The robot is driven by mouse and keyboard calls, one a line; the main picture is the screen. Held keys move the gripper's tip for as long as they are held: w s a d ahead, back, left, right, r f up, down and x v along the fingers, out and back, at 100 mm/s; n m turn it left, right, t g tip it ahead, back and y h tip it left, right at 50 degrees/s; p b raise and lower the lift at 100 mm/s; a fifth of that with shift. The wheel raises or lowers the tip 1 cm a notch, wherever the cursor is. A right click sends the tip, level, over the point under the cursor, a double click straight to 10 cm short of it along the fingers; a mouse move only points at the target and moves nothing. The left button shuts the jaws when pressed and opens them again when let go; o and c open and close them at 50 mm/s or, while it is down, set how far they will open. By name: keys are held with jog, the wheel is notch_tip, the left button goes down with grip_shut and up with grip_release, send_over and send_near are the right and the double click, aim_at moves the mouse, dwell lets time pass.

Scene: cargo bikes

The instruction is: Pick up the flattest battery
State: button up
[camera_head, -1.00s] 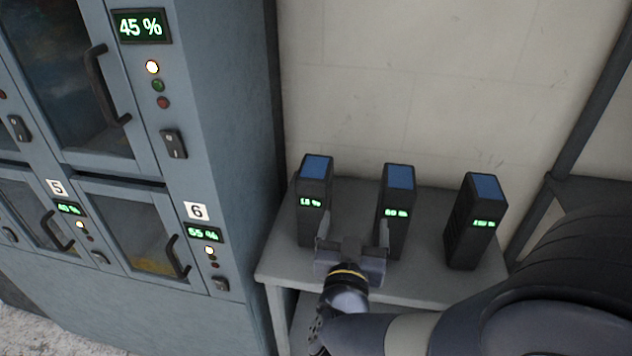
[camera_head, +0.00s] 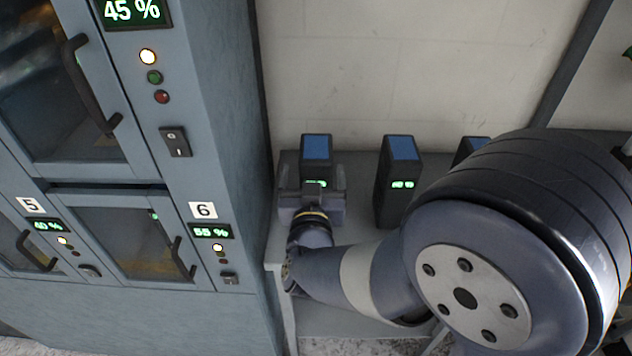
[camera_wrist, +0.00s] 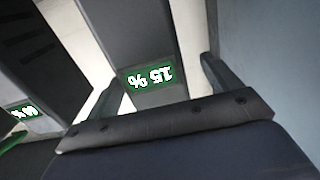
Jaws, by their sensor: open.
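The left battery (camera_head: 316,148) is a dark upright block with a blue top on the shelf. Its green display reads 15 % in the wrist view (camera_wrist: 150,78). My gripper (camera_head: 312,175) is open in front of it, with one finger toward each side of the battery. I cannot tell how far the fingers reach along its sides. The middle battery (camera_head: 398,185) stands to the right; its display looks like 60 % in the wrist view (camera_wrist: 20,112). The right battery (camera_head: 470,148) is mostly hidden behind my arm, with its display out of sight.
The grey shelf (camera_head: 290,240) stands against a pale wall (camera_head: 420,70). A blue-grey charging cabinet (camera_head: 225,130) with glass doors, handles and switches stands close on the left. There is a gap between the left and middle batteries.

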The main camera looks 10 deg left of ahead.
jog(key=x, duration=0.4)
jog(key=shift+w+d+f, duration=0.15)
jog(key=shift+w+d, duration=0.1)
jog(key=shift+w, duration=0.05)
grip_shut()
jog(key=shift+r, duration=0.2)
dwell(0.7)
